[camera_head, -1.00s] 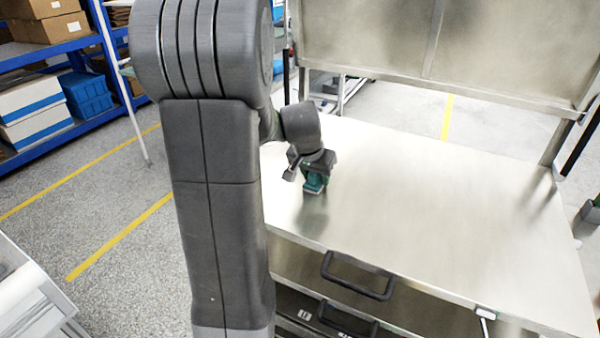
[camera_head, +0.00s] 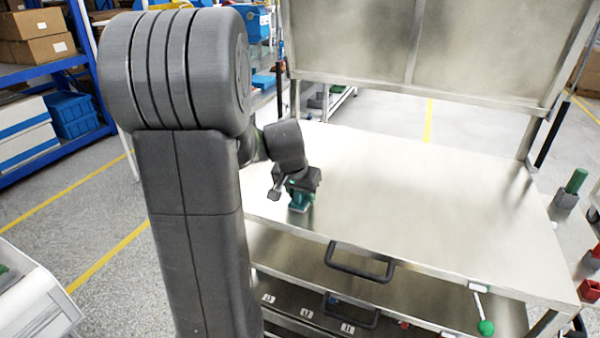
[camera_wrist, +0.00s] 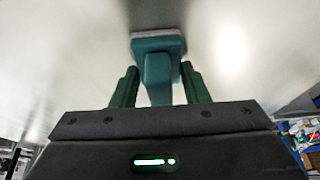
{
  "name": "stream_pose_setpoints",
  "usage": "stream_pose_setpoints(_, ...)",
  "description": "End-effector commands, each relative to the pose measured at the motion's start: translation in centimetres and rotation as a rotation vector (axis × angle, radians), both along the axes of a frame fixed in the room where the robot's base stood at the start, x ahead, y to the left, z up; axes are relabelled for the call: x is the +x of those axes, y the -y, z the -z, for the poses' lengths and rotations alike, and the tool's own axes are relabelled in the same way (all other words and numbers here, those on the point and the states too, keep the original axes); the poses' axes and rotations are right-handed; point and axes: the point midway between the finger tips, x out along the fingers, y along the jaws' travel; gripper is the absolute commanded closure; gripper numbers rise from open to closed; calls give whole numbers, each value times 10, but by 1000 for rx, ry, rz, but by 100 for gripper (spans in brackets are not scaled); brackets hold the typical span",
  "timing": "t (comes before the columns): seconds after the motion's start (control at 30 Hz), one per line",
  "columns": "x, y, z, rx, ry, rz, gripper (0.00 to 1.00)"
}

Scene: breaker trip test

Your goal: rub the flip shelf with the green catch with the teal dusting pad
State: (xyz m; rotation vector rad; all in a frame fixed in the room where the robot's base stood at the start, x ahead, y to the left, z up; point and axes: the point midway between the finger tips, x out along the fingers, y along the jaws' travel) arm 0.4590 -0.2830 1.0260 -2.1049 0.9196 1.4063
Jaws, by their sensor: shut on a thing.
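The flip shelf (camera_head: 430,210) is a broad, bare metal top lying flat, with a black handle on its front edge. Its catch (camera_head: 486,327) hangs at the front right corner as a thin lever with a green ball end. My gripper (camera_head: 298,190) is over the left part of the shelf, shut on the teal dusting pad (camera_head: 299,205). In the wrist view the pad (camera_wrist: 158,42) is gripped by its handle between green fingers, its pale face toward the shelf. It is at or very near the surface; I cannot tell whether it touches.
An upright metal panel (camera_head: 350,40) stands behind the shelf. A lower shelf (camera_head: 400,298) with its own handle (camera_head: 350,312) is beneath. A green-handled item (camera_head: 570,188) and red pieces (camera_head: 590,289) are at the right. The shelf top is otherwise clear.

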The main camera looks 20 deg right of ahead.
Motion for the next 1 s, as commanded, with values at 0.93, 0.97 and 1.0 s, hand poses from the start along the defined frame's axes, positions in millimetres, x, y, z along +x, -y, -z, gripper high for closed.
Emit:
stream_pose_setpoints(0.93,1,-2,-82,0,0,-12,80)
stream_pose_setpoints(0.97,1,-2,-82,0,0,-12,80)
stream_pose_setpoints(1.0,1,-2,-82,0,0,-12,80)
